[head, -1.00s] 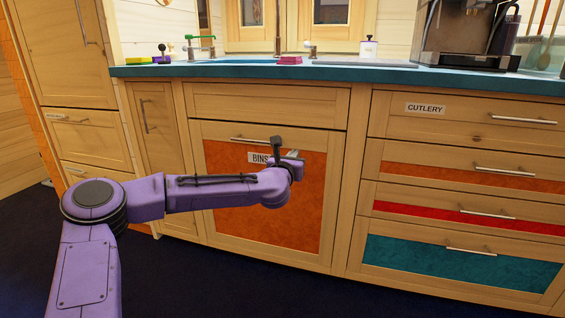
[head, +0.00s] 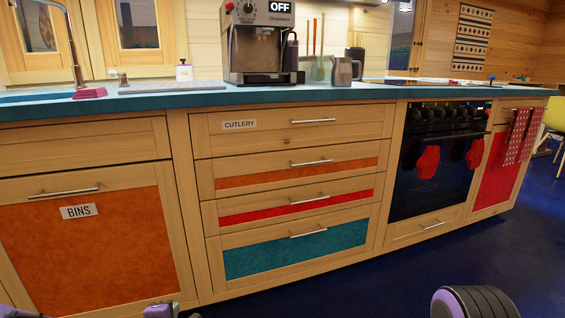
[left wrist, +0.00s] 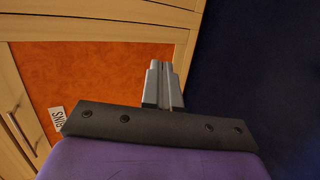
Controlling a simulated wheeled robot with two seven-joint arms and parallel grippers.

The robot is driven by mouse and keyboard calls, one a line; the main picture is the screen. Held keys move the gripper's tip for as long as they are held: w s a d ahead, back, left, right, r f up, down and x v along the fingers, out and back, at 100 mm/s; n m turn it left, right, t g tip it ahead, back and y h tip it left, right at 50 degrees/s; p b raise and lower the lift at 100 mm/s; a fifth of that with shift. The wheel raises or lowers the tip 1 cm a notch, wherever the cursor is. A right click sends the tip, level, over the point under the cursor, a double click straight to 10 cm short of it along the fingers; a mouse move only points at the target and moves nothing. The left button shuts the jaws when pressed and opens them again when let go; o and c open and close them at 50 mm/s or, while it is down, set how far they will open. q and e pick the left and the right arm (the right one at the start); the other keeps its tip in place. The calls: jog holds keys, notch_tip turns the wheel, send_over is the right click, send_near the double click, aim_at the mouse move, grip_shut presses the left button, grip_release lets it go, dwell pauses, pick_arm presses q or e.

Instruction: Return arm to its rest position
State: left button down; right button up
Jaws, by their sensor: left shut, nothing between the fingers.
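My left gripper (left wrist: 163,85) shows in the left wrist view, with its two grey fingers together and nothing between them. It points toward the lower edge of the orange bin front (left wrist: 95,75) and the dark floor beside it. In the head view only small purple parts of my left arm show at the bottom edge, below the bin cupboard (head: 85,250). A purple and black part of my own body shows at the bottom right. My right gripper is not in view.
The drawer stack (head: 290,150) and the black oven (head: 435,160) stand under the blue worktop (head: 200,98). A coffee machine (head: 262,45) and a metal jug (head: 342,72) stand on top. The dark blue floor (head: 350,285) in front looks clear.

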pick_arm(q)
jog(key=s+d+f+m+g, duration=0.2)
jog(key=s+f+m+g, duration=0.3)
jog(key=s+f+m, duration=0.75)
jog(key=s+a+f+g, duration=0.1)
jog(key=s+f, duration=0.2)
jog(key=s, duration=0.4)
jog(key=s+a+f+m+g+y, duration=0.1)
jog(key=s+a+f+g, duration=0.15)
jog(key=s, duration=0.45)
jog(key=s+a+f, duration=0.1)
jog(key=s+f, duration=0.2)
jog(key=s, duration=0.4)
notch_tip(320, 180, up, 37)
jog(key=p, duration=3.7)
jog(key=shift+f+p, duration=0.15)
jog(key=shift+p, duration=0.2)
jog(key=shift+s, duration=0.1)
